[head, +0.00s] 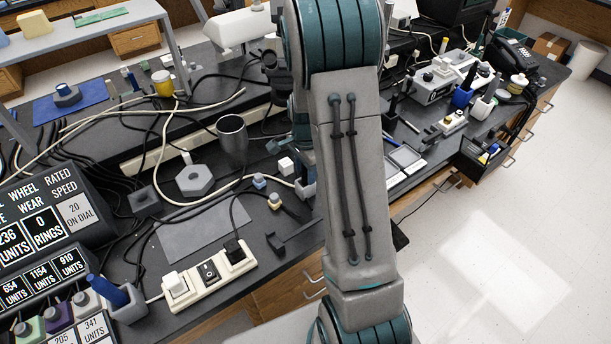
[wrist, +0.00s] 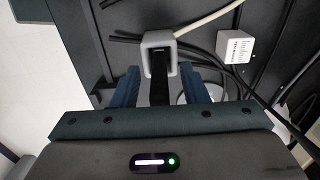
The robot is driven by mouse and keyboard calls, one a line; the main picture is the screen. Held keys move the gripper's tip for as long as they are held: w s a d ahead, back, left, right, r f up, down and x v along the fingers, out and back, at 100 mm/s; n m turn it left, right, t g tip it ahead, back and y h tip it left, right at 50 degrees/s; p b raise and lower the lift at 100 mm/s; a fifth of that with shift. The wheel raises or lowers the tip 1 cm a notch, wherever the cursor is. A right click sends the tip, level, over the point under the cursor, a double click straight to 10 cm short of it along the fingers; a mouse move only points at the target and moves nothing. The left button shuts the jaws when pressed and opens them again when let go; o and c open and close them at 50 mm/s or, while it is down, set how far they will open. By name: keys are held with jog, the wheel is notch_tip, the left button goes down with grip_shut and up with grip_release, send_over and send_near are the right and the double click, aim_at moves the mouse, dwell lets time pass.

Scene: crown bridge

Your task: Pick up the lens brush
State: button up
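A dark, narrow upright thing, probably the lens brush (wrist: 159,84), shows in the wrist view at a square grey holder (wrist: 158,42). I cannot clearly make out bristles or its full shape. My gripper (wrist: 160,76) is open, with one blue finger on each side of the dark thing and visible gaps to both. In the head view the grey holder (head: 305,189) stands on the bench beside my arm, which hides much of this spot. The brush is not clear there.
A white cube (wrist: 236,46) stands close to the right of the holder in the wrist view, and cables run past it. In the head view, a grey cup (head: 232,139), a hexagonal block (head: 195,180) and a power strip (head: 210,275) are on the crowded bench.

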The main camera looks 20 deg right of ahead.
jog(key=shift+c, duration=0.3)
grip_shut()
